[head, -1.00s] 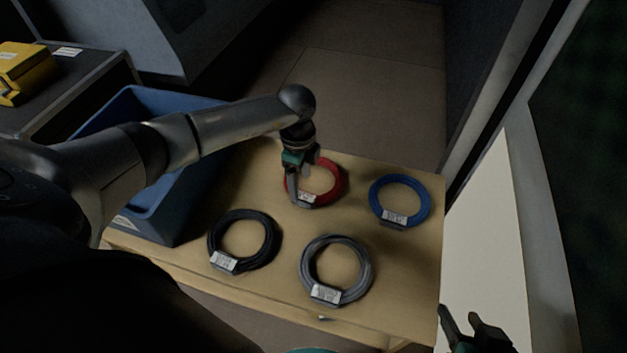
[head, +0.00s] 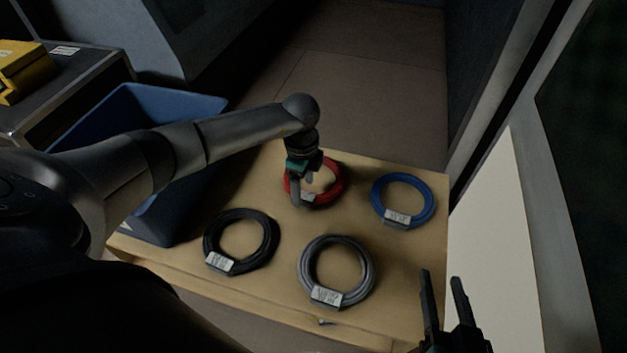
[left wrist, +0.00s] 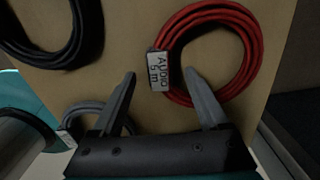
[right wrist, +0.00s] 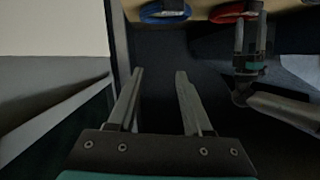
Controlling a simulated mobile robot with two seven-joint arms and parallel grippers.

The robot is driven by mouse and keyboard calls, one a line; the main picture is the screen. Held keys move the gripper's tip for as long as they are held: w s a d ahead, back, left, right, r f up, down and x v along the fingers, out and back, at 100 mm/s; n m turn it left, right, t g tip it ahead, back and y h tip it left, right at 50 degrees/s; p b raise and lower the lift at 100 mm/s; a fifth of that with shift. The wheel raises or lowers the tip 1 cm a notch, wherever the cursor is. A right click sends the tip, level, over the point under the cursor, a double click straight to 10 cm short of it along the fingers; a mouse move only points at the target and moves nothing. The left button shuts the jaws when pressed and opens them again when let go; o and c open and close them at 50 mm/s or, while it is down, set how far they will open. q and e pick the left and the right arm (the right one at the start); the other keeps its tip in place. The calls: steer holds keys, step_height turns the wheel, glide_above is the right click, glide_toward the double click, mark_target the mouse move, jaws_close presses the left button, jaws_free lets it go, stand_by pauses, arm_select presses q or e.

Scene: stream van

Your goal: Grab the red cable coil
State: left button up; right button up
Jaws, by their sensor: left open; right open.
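The red cable coil (head: 338,184) lies flat on the wooden table, near its far edge, partly hidden by my left gripper in the head view. In the left wrist view the red coil (left wrist: 255,58) shows large, with a white label reading "Audio 5 m" at its left side. My left gripper (head: 304,190) is open and points down at the labelled side of the coil. In the left wrist view its fingertips (left wrist: 160,76) appear on either side of the label; I cannot tell whether they touch it. My right gripper (head: 442,277) is open and empty at the table's right front corner.
A blue coil (head: 432,201), a black coil (head: 272,240) and a grey coil (head: 368,273) lie on the same table (head: 400,258). A blue bin (head: 150,97) stands at the left. A pale panel stands at the right.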

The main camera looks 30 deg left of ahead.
arm_select(q)
steer(key=shift+f+b, duration=0.4)
steer(key=shift+f, duration=0.4)
arm_select(e)
steer(key=shift+s+a+r+t+y, duration=0.3)
steer(key=shift+a+r+t+y, duration=0.25)
steer(key=shift+t, duration=0.35)
arm_select(q)
jaws_close()
arm_select(e)
steer(key=shift+h, duration=0.25)
